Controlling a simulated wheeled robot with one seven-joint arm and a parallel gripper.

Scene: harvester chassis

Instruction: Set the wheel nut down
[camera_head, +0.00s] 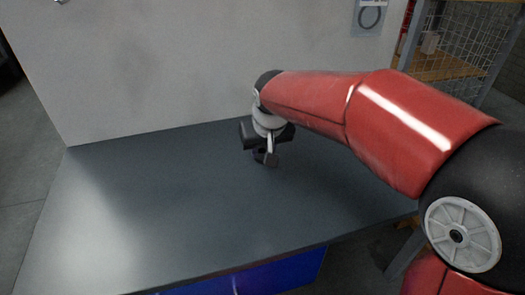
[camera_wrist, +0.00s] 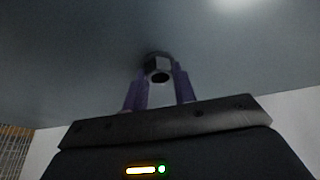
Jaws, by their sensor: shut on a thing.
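The wheel nut (camera_wrist: 158,67) is a small dark metal nut with a hole, seen between my gripper's fingertips in the wrist view. My gripper (camera_wrist: 158,76) has purple-tinted fingers and is shut on the nut. In the head view my gripper (camera_head: 264,157) is over the back middle part of the dark grey table (camera_head: 150,215). The nut is too small and dark to make out clearly there. The nut is close to the table surface; whether it touches cannot be told.
The tabletop around my gripper is bare, with free room to the left and in front. A pale wall (camera_head: 170,60) stands along the table's back edge. A wire-mesh shelf rack (camera_head: 465,55) stands at the back right. A blue panel (camera_head: 270,275) is under the front edge.

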